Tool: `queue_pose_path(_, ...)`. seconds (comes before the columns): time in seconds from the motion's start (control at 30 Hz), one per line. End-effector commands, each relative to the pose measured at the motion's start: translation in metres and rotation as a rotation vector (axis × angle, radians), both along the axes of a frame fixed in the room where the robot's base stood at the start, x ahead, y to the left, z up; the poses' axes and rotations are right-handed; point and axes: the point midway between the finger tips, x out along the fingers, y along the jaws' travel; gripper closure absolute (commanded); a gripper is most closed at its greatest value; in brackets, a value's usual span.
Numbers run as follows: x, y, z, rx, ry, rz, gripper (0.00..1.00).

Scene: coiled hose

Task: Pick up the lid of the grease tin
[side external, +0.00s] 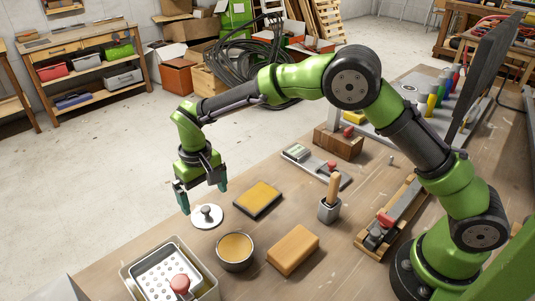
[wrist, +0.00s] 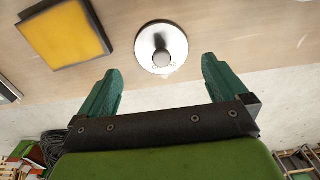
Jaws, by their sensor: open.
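The lid (side external: 207,216) is a round silver disc with a dark knob, lying flat on the wooden bench near its far left edge. It also shows in the wrist view (wrist: 160,47), beyond and between my fingertips. The grease tin (side external: 235,251) is a round metal tin of yellow-brown grease, uncovered, beside the lid. My gripper (side external: 203,198) has green fingers, is open and empty, and hangs above the bench edge near the lid. In the wrist view my gripper (wrist: 160,75) has its fingers spread wide, with the lid apart from both.
A yellow pad in a dark tray (side external: 258,199) lies right of the lid. A metal container with a perforated insert (side external: 168,272) stands in front. A tan block (side external: 293,250) and a wooden-handled brush in a holder (side external: 330,205) stand to the right. The bench edge is close.

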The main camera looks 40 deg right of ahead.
Motion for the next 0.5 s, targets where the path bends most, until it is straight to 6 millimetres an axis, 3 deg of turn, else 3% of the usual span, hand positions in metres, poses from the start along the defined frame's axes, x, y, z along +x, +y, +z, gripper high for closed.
queue_pose_path(0.33, 0.002, 0.002, -0.043, -0.001, 0.002, 0.001, 0.0)
queue_pose_path(0.5, 0.002, 0.002, -0.054, 0.001, 0.0, 0.0, 0.0)
